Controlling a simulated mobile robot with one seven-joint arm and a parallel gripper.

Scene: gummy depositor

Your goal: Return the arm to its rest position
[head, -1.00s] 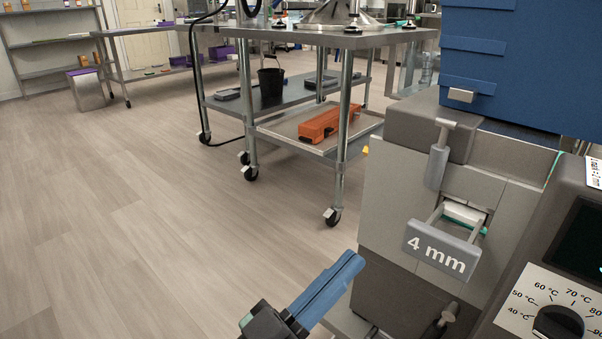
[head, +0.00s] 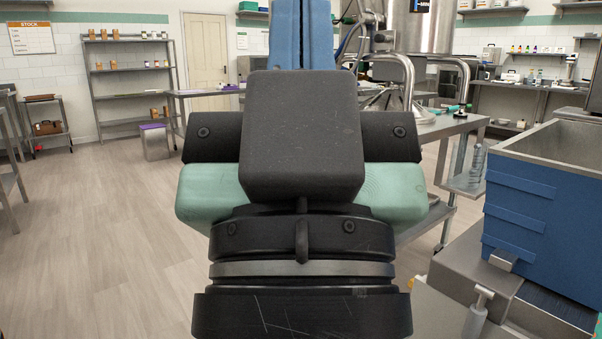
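My gripper (head: 301,32) is raised straight in front of the head camera, in the middle of the head view. I see it from behind, with its dark wrist below and its blue fingers pointing up. The fingers lie side by side with only a thin line between them, so it looks shut, with nothing seen in it. The fingertips are cut off by the top edge of the view.
The blue hopper (head: 540,185) of the depositor stands close on the right. A steel table (head: 455,125) with a metal vessel is behind my arm, partly hidden. A shelf rack (head: 128,68) and white door (head: 206,50) are far back.

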